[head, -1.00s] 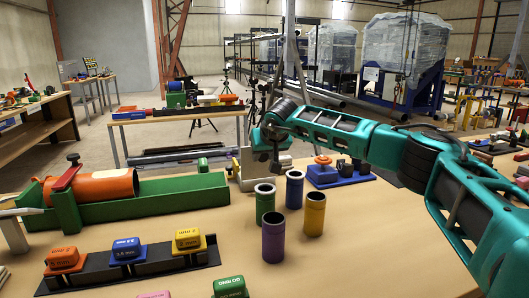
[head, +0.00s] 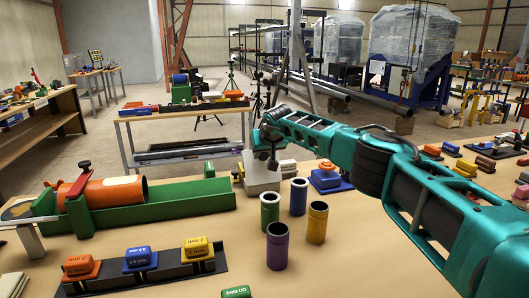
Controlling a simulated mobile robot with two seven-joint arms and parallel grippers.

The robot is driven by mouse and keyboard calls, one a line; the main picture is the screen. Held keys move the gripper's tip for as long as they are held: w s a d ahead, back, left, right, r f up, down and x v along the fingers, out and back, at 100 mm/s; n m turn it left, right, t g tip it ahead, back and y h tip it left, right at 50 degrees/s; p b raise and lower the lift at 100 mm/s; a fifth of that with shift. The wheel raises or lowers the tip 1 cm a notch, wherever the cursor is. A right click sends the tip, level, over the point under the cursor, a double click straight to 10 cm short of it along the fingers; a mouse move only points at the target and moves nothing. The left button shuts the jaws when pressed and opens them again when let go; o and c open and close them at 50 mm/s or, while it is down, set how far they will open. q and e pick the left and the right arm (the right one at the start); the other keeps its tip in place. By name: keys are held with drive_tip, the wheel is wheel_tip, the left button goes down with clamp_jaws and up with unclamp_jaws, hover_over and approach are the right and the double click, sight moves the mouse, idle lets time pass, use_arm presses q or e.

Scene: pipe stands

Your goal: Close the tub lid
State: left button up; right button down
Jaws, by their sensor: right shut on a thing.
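A small pale tub (head: 262,187) stands on the bench, behind the coloured pipe pieces. Its whitish lid (head: 249,164) shows as a pale panel at the tub's left and back, tilted up. My right gripper (head: 273,166) points down at the tub, its fingers small and dark. It is shut on what looks like the lid; the fingers and my wrist hide the exact grip. How far the lid stands open is hard to tell. My left gripper is not in view.
Green, blue, purple and yellow pipe pieces (head: 317,222) stand just in front of the tub. A green trough (head: 180,207) with an orange pipe (head: 115,190) lies to the left.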

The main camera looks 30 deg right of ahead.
drive_tip(key=shift+w+d+r, duration=0.15)
drive_tip(key=shift+w+r, duration=0.1)
drive_tip(key=shift+r, duration=0.2)
drive_tip(key=c, duration=1.1)
unclamp_jaws()
drive_tip(key=o, duration=0.3)
drive_tip(key=shift+f, duration=0.25)
drive_tip(key=shift+o, duration=0.2)
drive_tip(key=shift+s+r, duration=0.1)
drive_tip(key=shift+s, duration=0.05)
drive_tip(key=v, duration=1.2)
drive_tip(key=shift+s+r, duration=0.2)
drive_tip(key=shift+s, duration=0.1)
drive_tip(key=shift+c, duration=0.3)
